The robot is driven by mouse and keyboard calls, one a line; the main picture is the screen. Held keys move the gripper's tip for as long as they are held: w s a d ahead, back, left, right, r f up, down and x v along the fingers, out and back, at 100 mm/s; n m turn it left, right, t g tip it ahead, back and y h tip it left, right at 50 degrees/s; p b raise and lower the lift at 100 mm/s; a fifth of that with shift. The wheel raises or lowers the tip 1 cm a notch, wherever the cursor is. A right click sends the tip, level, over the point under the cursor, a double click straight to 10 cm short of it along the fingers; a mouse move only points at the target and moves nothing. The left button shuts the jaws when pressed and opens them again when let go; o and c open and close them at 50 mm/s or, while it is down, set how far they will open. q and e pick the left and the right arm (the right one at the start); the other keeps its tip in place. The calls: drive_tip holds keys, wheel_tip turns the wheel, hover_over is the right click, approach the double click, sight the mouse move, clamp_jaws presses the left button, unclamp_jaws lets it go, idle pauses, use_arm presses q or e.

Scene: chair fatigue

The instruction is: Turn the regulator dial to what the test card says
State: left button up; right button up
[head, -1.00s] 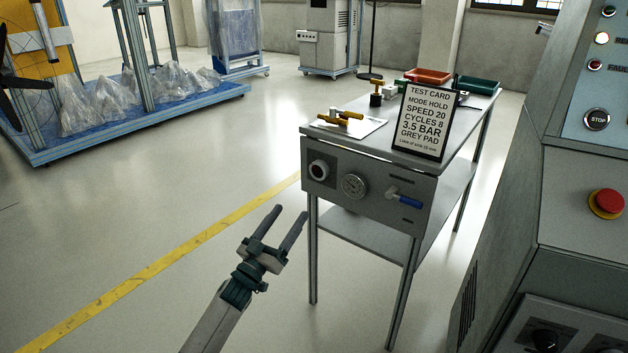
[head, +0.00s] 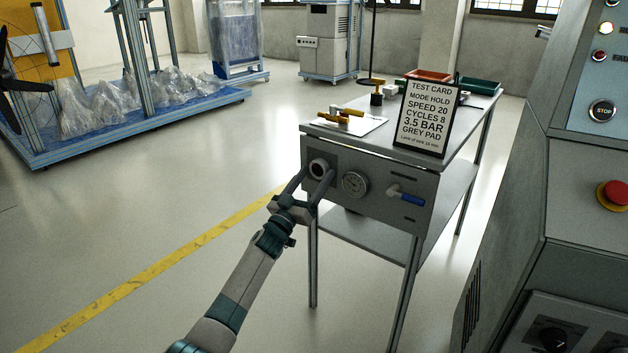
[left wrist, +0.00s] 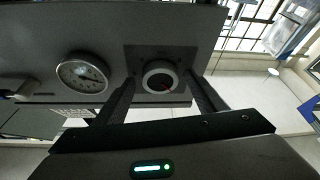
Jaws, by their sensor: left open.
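The regulator dial (head: 318,167) is a round knob with a white ring on the grey front panel of a small table. In the left wrist view the dial (left wrist: 160,77) shows a dark face with a small red mark. My left gripper (head: 317,173) is open, with one finger at each side of the dial; I cannot tell whether they touch it. The pressure gauge (head: 355,184) is right of the dial; its reading is too small to tell. The test card (head: 427,118) stands upright on the table and reads mode hold, speed 20, cycles 8, 3.5 bar, grey pad.
A blue-handled valve (head: 408,198) sticks out of the panel right of the gauge. The table top (head: 345,107) bears brass-coloured parts, a red bin (head: 430,76) and a green bin (head: 478,86). A grey machine with a red stop button (head: 613,195) stands at the right.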

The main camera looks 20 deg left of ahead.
use_arm(q)
drive_tip(key=shift+w, duration=0.15)
drive_tip(key=c, duration=1)
